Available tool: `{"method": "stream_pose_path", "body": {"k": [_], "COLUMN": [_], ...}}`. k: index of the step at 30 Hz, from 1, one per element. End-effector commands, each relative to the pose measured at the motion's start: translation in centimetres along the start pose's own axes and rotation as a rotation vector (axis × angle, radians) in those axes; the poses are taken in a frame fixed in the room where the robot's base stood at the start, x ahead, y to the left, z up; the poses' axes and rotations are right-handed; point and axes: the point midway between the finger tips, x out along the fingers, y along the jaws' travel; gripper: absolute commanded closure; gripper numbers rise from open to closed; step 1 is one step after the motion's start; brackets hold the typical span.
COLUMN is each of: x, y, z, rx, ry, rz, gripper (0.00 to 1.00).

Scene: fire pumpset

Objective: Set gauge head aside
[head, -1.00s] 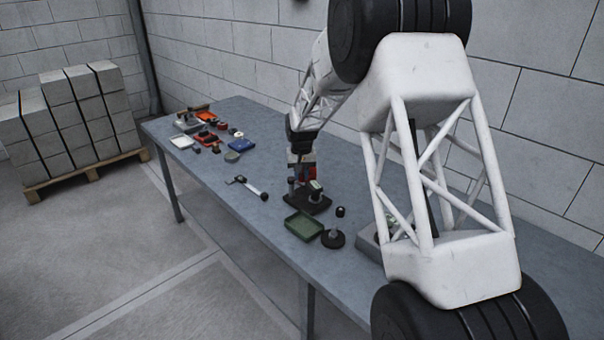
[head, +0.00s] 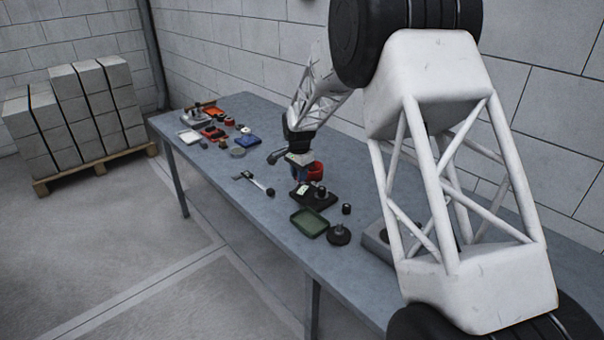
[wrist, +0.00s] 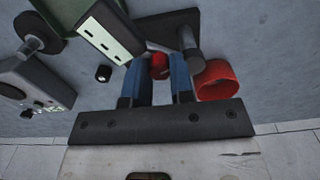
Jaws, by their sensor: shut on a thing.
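My gripper (head: 300,175) is over the middle of the table, just above a black stand (head: 314,198) with a post and a white-labelled block. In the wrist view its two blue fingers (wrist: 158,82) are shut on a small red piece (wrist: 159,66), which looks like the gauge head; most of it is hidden. A larger red ring-shaped thing (wrist: 216,80) shows just right of the fingers; whether it belongs to the held piece I cannot tell. The black stand's plate and post (wrist: 190,45) lie beyond the fingers, with the white-labelled block (wrist: 110,35) at upper left.
A green tray (head: 309,222), a black round base (head: 339,235) and a small black cylinder (head: 346,208) stand near the stand. A long tool (head: 258,184) lies to the left. Several small parts and a blue tray (head: 248,141) fill the far end. Clear tabletop lies between.

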Motion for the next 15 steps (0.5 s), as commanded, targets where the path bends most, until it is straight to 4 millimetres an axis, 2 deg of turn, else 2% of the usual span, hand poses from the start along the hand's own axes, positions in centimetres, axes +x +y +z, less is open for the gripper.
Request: {"method": "stream_pose_path", "body": {"k": [6,15], "x": [-0.07,-0.03], "y": [-0.38,-0.6], "z": [0.45,0.69], "rx": [0.137,0.218], "ry": [0.0,0.0], "rz": [-0.001,0.0], "gripper": [1.0,1.0]}}
